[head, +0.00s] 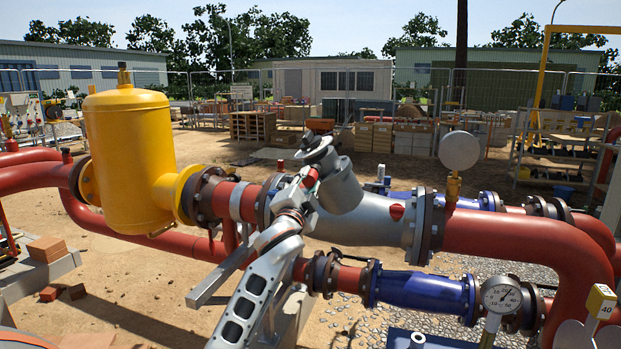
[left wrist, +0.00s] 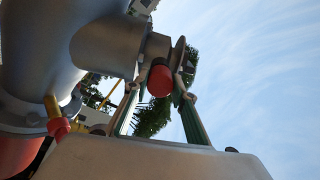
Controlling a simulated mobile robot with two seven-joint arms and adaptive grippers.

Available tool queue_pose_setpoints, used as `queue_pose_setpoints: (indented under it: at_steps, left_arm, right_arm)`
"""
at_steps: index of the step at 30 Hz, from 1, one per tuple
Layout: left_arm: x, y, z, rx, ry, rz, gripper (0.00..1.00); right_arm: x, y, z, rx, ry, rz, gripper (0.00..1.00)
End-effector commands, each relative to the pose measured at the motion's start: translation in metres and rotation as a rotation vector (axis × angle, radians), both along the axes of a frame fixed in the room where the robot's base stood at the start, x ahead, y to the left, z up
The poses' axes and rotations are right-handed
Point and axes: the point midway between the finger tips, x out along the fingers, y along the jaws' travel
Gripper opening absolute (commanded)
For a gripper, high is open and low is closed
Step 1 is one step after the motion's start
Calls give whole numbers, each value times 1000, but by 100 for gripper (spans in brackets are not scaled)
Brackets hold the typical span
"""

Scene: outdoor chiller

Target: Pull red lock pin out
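The red lock pin (head: 310,178) sits on the grey valve body (head: 340,190), below the valve's round top. In the left wrist view the pin (left wrist: 160,81) shows as a red rounded end on a grey stub. My left gripper (head: 300,185) reaches up to it from below in the head view. In the left wrist view the fingers of my left gripper (left wrist: 161,88) stand apart on either side of the red end, with what look like narrow gaps. Whether a finger touches it is hard to tell. My right gripper is not in view.
A yellow tank (head: 130,160) stands left of the valve on the red pipe. A pressure gauge (head: 460,150) rises to the right, another gauge (head: 501,297) is at the lower right. A blue pipe section (head: 420,291) runs below.

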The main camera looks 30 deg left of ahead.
Motion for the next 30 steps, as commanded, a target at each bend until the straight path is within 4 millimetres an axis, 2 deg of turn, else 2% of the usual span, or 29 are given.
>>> queue_pose_setpoints:
  at_steps: [8, 30]
  left_arm:
    - [-1, 0, 0, 0, 0, 0, 0]
    - [-12, -4, -2, -1, 0, 0, 0]
  right_arm:
    - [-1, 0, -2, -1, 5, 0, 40]
    - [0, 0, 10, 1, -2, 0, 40]
